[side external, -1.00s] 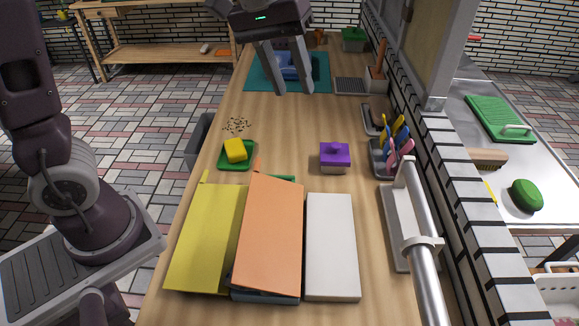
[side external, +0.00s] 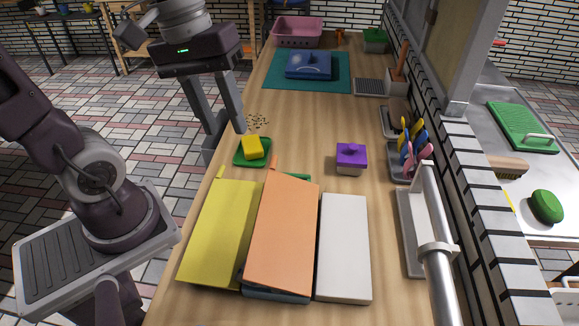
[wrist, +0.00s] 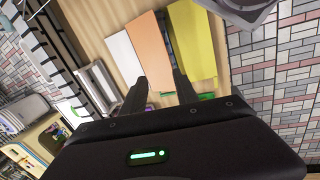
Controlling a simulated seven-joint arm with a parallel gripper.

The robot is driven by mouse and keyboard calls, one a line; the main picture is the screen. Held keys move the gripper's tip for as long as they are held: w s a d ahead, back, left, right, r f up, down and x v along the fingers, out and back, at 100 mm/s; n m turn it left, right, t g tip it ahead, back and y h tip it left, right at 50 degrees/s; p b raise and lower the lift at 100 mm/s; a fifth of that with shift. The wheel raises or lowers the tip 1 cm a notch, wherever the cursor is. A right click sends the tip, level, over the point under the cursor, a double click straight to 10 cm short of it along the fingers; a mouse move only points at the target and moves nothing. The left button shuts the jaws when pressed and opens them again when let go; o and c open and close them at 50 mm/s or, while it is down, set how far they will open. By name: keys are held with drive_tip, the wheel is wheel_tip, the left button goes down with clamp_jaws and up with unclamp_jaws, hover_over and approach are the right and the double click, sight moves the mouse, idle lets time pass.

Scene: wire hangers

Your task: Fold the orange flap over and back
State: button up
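The orange flap (side external: 284,235) lies tilted between a yellow panel (side external: 220,235) and a white panel (side external: 344,248), over a blue-grey base (side external: 275,294) that shows at its near edge. A small orange tab (side external: 274,162) sticks out at its far end. My gripper (side external: 227,132) is open and empty, above the left edge of the table, beyond the flap and apart from it. In the wrist view the fingers of my gripper (wrist: 158,84) are spread, with the orange flap (wrist: 150,52) showing past them between the white and yellow panels.
A green tray (side external: 240,162) with a yellow sponge (side external: 252,147) sits just beyond the panels. A purple-lidded box (side external: 351,157) stands to the right. A utensil holder (side external: 405,176) and a metal rail (side external: 435,235) line the right side.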

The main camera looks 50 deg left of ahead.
drive_tip(key=w+a+f+n+t+h, duration=0.1)
drive_tip(key=w+a+f+n+h, duration=0.3)
drive_tip(key=f+n, duration=0.3)
drive_tip(key=w+a+f+n+t+h, duration=0.1)
drive_tip(key=w+a+f+n+h, duration=0.3)
drive_tip(key=f+n, duration=0.4)
drive_tip(key=w+a+f+n+h, duration=0.4)
drive_tip(key=f+n, duration=0.4)
drive_tip(key=n, duration=0.6)
drive_tip(key=shift+w+a+n+t, duration=0.2)
drive_tip(key=shift+w+a, duration=0.15)
drive_tip(key=shift+a, duration=0.2)
drive_tip(key=shift+w+a+n+t, duration=0.1)
drive_tip(key=shift+w+a+t, duration=0.15)
drive_tip(key=shift+a, duration=0.25)
drive_tip(key=n, duration=0.1)
drive_tip(key=f+n+t, duration=0.1)
drive_tip(key=d+f+n+h, duration=0.1)
drive_tip(key=shift+w+n+t, duration=0.3)
drive_tip(key=shift+t, duration=0.05)
drive_tip(key=x, duration=0.6)
drive_tip(key=shift+w+d+r, duration=0.1)
drive_tip(key=shift+w+d, duration=0.05)
drive_tip(key=shift+d, duration=0.05)
drive_tip(key=shift+w+d, duration=0.15)
drive_tip(key=shift+d, duration=0.15)
drive_tip(key=shift+c, duration=0.5)
clamp_jaws()
